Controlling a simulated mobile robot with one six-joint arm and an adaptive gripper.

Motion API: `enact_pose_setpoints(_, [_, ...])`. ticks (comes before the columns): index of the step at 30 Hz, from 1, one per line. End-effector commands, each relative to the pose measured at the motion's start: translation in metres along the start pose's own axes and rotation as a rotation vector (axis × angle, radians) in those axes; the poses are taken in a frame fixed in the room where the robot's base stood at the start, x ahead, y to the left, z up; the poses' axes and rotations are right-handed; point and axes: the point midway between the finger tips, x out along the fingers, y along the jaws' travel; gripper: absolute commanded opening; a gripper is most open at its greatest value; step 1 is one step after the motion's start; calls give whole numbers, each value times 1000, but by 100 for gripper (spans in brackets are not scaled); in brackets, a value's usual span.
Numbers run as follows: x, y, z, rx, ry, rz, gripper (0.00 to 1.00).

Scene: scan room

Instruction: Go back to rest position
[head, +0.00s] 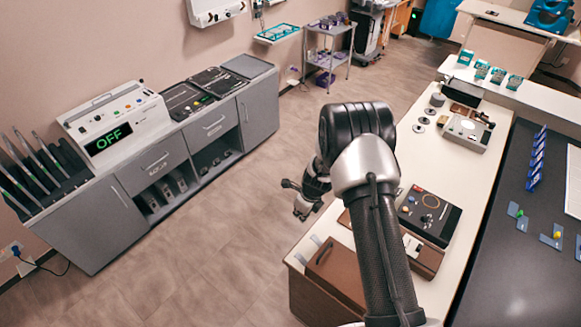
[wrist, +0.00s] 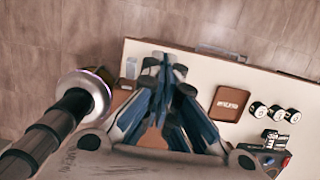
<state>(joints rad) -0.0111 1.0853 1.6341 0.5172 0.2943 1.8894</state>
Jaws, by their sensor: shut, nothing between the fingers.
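My gripper (head: 303,207) hangs at the end of my bent arm in the head view, left of the white counter (head: 463,180). It appears over the floor gap between that counter and the grey cabinets. In the wrist view the fingers of my gripper (wrist: 166,68) come together at the tips, with nothing between them. Part of the counter behind my arm is hidden in the head view.
The counter holds a black tray (head: 447,226) with small items, a brown box (head: 335,262) and a grey device (head: 466,131). Grey cabinets (head: 217,124) carry a console reading OFF (head: 118,119). The wrist view shows a brown tray (wrist: 229,103). Floor (head: 230,240) between is clear.

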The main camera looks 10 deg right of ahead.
Motion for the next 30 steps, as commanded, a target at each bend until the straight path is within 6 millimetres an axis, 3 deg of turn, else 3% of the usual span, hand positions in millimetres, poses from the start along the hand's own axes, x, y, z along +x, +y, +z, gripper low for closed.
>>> enact_pose_setpoints(4, [-8,-2,4,-45,-8,-5,0])
enact_pose_setpoints(7, [-30,-3,12,-160,-25,-13,0])
enact_pose_setpoints(11, [-75,3,18,-409,-48,-34,0])
enact_pose_setpoints(16, [-135,23,9,-766,-57,-70,0])
enact_pose_setpoints(24, [-203,75,-42,-1318,-20,-144,0])
enact_pose_setpoints(30, [-225,121,-102,-1713,56,-194,0])
